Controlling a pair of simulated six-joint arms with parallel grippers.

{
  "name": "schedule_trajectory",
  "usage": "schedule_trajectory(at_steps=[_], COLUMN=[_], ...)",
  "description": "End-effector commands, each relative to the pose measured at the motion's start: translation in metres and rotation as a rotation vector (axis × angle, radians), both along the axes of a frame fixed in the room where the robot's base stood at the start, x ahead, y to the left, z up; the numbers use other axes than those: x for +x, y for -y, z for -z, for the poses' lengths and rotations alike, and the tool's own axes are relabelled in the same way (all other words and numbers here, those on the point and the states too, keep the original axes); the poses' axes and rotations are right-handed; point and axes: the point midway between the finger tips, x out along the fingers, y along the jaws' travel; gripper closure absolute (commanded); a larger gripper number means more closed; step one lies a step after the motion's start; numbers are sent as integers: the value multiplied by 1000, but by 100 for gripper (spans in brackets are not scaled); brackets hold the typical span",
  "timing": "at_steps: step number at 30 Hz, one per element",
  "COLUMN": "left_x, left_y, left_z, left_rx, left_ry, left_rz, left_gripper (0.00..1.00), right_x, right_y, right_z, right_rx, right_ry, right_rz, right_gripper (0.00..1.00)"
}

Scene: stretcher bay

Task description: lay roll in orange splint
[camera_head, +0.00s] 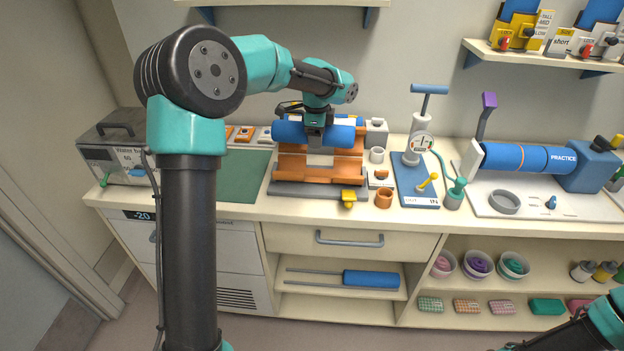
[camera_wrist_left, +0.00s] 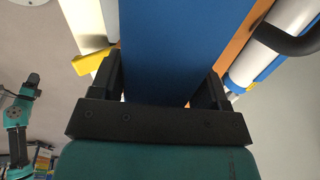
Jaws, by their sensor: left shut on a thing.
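The blue roll (camera_head: 290,132) lies lengthwise across the upper part of the orange splint (camera_head: 318,167) on the counter. In the head view I cannot tell whether it rests on the splint or is held just above it. My left gripper (camera_head: 316,128) points down over the middle of the roll and is shut on it. In the left wrist view the roll (camera_wrist_left: 170,50) fills the space between the two dark fingers. Part of the splint's orange edge shows beside it. Of my right arm only a part shows at the lower right of the head view; its gripper does not show clearly.
A green mat (camera_head: 238,175) lies left of the splint, beside a grey box (camera_head: 125,145).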

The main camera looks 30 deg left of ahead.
Motion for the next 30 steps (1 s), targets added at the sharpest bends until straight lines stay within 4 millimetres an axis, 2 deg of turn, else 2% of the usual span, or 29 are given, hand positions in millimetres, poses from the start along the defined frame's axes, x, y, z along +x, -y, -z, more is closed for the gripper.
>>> schedule_trajectory(at_steps=[16,29,30], left_x=[0,0,0], left_y=[0,0,0], left_z=[50,57,57], left_rx=[1,0,1], left_ry=[-1,1,1], left_rz=[0,0,1], left_gripper=[58,58,28], right_x=[0,0,0], right_y=[0,0,0], right_z=[0,0,0], right_rx=[0,0,0], right_ry=[0,0,0], right_rz=[0,0,0], right_gripper=[57,57,57])
